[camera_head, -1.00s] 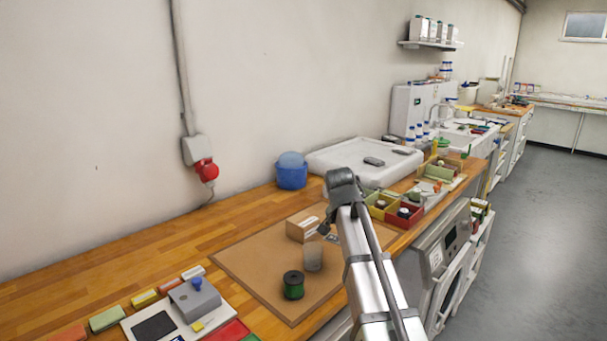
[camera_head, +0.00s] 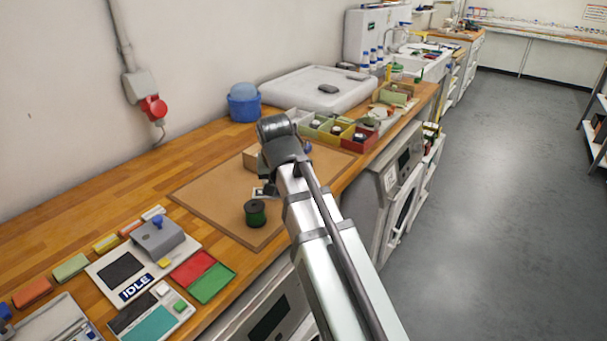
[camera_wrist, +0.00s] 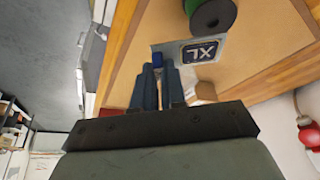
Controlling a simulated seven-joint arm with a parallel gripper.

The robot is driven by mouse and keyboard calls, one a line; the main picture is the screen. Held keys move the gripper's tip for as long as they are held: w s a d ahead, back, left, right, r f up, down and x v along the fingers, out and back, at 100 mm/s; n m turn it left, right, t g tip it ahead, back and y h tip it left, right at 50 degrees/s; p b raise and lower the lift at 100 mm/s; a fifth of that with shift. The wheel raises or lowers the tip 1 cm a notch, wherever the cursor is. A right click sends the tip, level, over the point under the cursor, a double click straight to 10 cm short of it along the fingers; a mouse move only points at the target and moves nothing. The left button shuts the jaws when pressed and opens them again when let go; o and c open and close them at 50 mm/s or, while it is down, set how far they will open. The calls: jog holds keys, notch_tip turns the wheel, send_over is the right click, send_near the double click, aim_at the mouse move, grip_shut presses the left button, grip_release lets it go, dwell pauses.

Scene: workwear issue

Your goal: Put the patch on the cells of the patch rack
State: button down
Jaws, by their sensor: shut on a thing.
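The patch (camera_wrist: 200,51) carries a dark label with white "XL" on a grey sheet. My gripper (camera_wrist: 160,68) is shut on its edge in the wrist view. In the head view the patch (camera_head: 259,192) shows as a small light and dark piece at the tip of my gripper (camera_head: 268,189), above the brown mat near the green spool. The fingertips are partly hidden by my wrist. No rack is labelled; a row of coloured compartments (camera_head: 341,142) stands beyond my arm, with small things in them. I cannot tell whether this is the patch rack.
The green spool (camera_head: 255,213) stands close to the patch on the mat (camera_head: 215,190). A cardboard box (camera_head: 250,157) is partly behind my arm. An IDLE device (camera_head: 130,270) and a red and green tray (camera_head: 205,275) are at left front. Bare bench lies along the wall.

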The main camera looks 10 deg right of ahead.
jog(key=s+a+n+y, duration=0.15)
jog(key=s+a, duration=0.25)
jog(key=a, duration=0.4)
jog(key=s+a+n, duration=0.2)
jog(key=s+a, duration=0.2)
jog(key=a, duration=0.5)
jog(key=s+a+n+y, duration=0.15)
jog(key=s+a, duration=0.25)
jog(key=a, duration=0.4)
jog(key=s+a+f+n+g+y, duration=0.1)
jog(key=s+a+n, duration=0.2)
jog(key=s+a, duration=0.5)
jog(key=s+a+f+n, duration=0.15)
jog(key=s+a, duration=0.35)
jog(key=s, duration=0.6)
jog(key=shift+n+g, duration=0.3)
jog(key=shift+n, duration=0.15)
jog(key=shift+s+f, duration=0.2)
jog(key=shift+f, duration=2.75)
jog(key=shift+f, duration=0.4)
jog(key=c, duration=1.1)
grip_release()
jog(key=shift+r, duration=0.15)
jog(key=v, duration=1.3)
jog(key=shift+r, duration=0.3)
